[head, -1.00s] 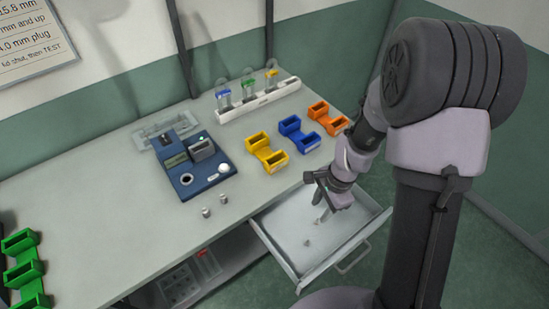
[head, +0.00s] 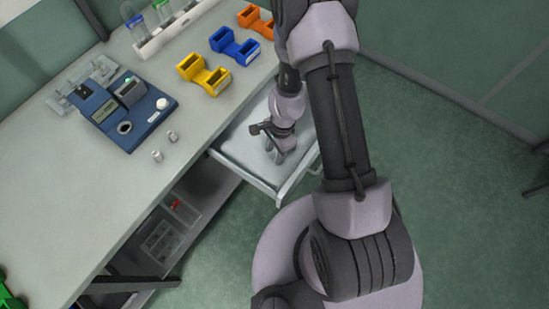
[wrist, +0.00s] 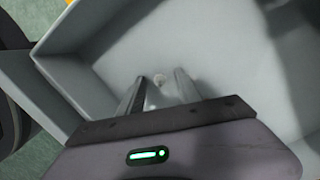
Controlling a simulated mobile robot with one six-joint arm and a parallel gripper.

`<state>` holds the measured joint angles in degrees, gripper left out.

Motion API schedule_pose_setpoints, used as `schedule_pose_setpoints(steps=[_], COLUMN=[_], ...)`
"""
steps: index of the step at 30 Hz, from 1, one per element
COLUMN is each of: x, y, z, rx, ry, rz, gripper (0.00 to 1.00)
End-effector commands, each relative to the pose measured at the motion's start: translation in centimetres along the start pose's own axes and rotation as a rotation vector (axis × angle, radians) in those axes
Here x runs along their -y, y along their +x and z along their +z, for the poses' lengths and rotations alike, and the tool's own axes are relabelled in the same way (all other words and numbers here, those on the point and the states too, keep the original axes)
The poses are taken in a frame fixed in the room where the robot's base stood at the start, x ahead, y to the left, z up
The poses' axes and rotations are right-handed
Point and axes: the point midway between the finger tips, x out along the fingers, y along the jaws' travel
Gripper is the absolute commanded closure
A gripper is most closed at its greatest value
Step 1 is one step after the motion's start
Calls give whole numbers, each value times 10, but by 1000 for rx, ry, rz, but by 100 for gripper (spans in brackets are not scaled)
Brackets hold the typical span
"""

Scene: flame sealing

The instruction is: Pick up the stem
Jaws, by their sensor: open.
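A small pale piece, which looks like the stem (wrist: 153,104), lies in the open drawer (wrist: 222,50) in the wrist view. My gripper (wrist: 166,78) is open, with one finger on each side of this piece. Whether the fingers touch it cannot be told. In the head view my gripper (head: 275,154) points down inside the drawer (head: 236,152). The stem is hidden there behind my gripper and arm.
The drawer walls stand close around my gripper. On the bench are a blue device (head: 124,109), yellow (head: 203,74), blue (head: 235,45) and orange (head: 257,21) holders, a white rack (head: 168,28), and two small metal cylinders (head: 157,156). Open shelves show below.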

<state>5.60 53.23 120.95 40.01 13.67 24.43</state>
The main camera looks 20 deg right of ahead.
Motion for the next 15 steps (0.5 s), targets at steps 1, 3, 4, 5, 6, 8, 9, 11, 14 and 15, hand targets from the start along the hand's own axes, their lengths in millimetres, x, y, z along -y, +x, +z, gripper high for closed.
schedule_pose_setpoints(steps=[1,3,4,5,6,8,9,11,14,15], x=[0,0,0,0,0,0,0,0,0,0], y=[2,1,0,0,0,0,0,0,0,0], z=[0,0,0,0,0,0,0,0,0,0], rx=[0,0,0,0,0,0,0,0,0,0], ry=[1,1,1,1,1,0,0,0,0,0], rz=[0,-1,-1,-1,0,0,0,0,0,0], gripper=[59,59,59,59,59,71,79,90,100,100])
